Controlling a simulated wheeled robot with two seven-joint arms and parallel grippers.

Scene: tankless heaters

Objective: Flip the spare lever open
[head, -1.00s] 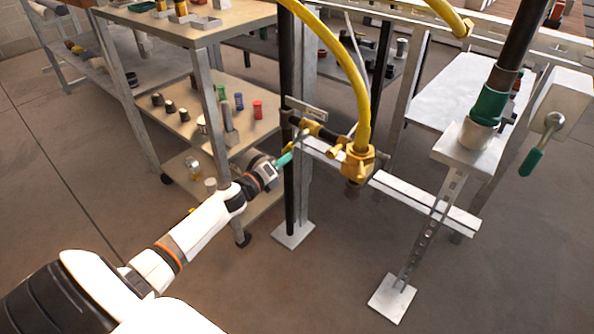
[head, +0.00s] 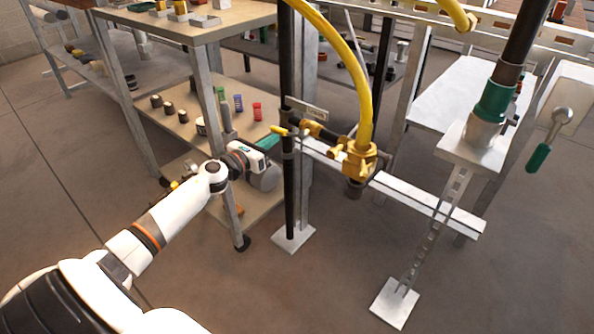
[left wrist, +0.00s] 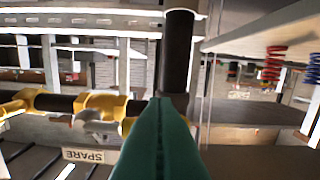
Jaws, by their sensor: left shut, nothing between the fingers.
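The plate reading SPARE (left wrist: 90,156) is clear in the left wrist view and shows small in the head view (head: 307,108). Beside it, a brass valve (left wrist: 103,104) sits on a dark horizontal pipe joined to a black upright pipe (head: 290,190). A short yellow piece (head: 281,131), perhaps the spare lever, sticks out left of the upright in the head view. My left gripper (head: 274,138) has teal fingers, shut and empty, just left of the upright and close to the yellow piece. I cannot tell if they touch. The fingertips (left wrist: 160,103) show pressed together in the left wrist view.
A yellow hose (head: 362,85) drops into a brass fitting (head: 356,160) right of the upright. A shelf cart (head: 183,115) with small parts stands close behind my left arm. A green-gripped lever (head: 540,155) hangs far right. The floor in front is clear.

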